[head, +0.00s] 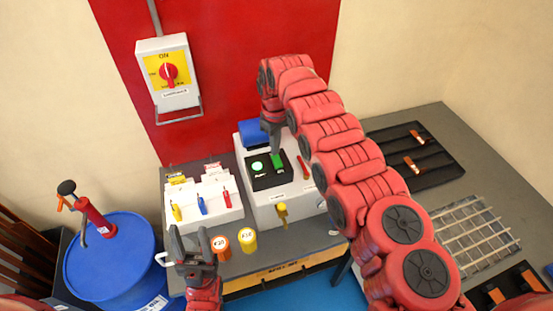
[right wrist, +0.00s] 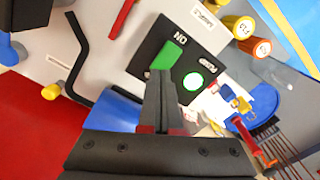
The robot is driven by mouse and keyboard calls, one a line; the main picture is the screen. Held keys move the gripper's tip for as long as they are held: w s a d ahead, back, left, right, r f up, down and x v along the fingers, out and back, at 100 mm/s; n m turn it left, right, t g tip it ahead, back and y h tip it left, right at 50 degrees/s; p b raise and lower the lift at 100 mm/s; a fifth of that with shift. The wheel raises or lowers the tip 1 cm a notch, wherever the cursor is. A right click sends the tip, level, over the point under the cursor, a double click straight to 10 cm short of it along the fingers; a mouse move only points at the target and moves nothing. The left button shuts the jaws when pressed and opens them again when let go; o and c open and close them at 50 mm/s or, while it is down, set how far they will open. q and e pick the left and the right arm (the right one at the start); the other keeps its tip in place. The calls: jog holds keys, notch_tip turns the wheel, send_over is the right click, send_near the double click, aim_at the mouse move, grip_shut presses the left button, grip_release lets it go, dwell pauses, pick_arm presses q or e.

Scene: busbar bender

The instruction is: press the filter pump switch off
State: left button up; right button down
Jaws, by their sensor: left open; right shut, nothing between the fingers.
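The pump switch is a green rocker (head: 278,160) on a black plate (head: 268,182) on top of a light grey box. Beside it a round green lamp (head: 257,167) is lit. In the right wrist view the rocker (right wrist: 168,52) lies by the word ON, and the lamp (right wrist: 193,82) by the word PUMP. My right gripper (head: 276,150) is shut and empty, its tips at the rocker's edge; I cannot tell whether they touch it. In the right wrist view its fingertips (right wrist: 160,74) overlap the rocker's near end. My left gripper (head: 190,240) is open and empty at the table's front.
A white rack (head: 200,220) with coloured tools stands left of the box. An orange can (head: 221,248) and a yellow can (head: 246,240) stand in front. A yellow tap (head: 282,212) sticks out of the box front. A blue drum (head: 115,270) is at left.

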jog(key=shift+f+b, duration=0.6)
jog(key=shift+f, duration=0.35)
dwell(0.3)
jog(key=shift+r, duration=2.4)
jog(key=shift+r+p, duration=0.5)
jog(key=shift+r, duration=0.65)
